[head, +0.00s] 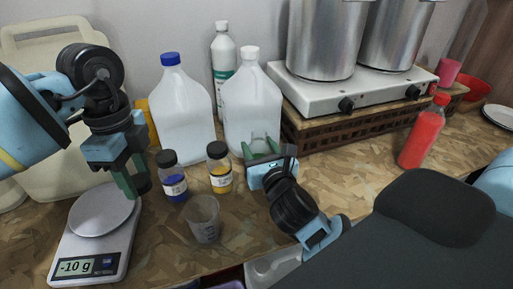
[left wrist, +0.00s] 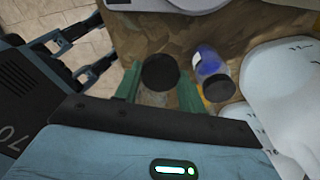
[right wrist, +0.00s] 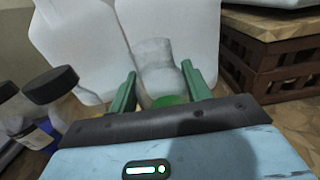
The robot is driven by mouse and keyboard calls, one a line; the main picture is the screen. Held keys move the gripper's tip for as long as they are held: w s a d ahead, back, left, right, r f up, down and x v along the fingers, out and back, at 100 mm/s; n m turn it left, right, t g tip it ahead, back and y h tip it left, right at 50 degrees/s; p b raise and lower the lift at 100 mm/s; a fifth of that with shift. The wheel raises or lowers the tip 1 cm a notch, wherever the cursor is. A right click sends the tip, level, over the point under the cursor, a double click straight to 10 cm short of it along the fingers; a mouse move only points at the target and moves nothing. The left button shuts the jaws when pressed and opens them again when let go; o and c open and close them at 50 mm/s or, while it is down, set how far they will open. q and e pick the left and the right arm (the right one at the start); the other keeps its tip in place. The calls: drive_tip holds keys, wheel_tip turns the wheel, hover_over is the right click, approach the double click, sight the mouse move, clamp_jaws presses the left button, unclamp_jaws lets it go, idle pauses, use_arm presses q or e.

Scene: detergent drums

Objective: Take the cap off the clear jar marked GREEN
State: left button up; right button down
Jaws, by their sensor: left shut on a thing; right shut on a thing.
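A clear uncapped jar (head: 259,142) is between the green fingers of my right gripper (head: 263,152), which is shut on it in front of the white jugs. In the right wrist view the jar (right wrist: 153,55) shows a bare neck, with green (right wrist: 170,100) low down between the fingers. I cannot read a label on it. My left gripper (head: 137,180) is shut above the scale's right side. In the left wrist view a round black cap (left wrist: 160,71) is between its fingertips. The cap is apart from the clear jar.
Black-capped jars, blue (head: 173,184) and yellow (head: 220,177), stand between my grippers. A clear beaker (head: 203,220) stands in front of them. A scale (head: 95,240) is at left, a red bottle (head: 424,135) at right. White jugs (head: 183,110) and a hot plate (head: 345,92) stand behind.

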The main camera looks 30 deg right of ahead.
use_arm(q)
drive_tip(key=shift+f, duration=0.1)
use_arm(e)
drive_tip(key=shift+f, duration=0.1)
use_arm(q)
drive_tip(key=shift+f, duration=0.1)
use_arm(e)
drive_tip(key=shift+f, duration=0.1)
drive_tip(key=c, duration=0.7)
unclamp_jaws()
drive_tip(key=shift+o, duration=0.2)
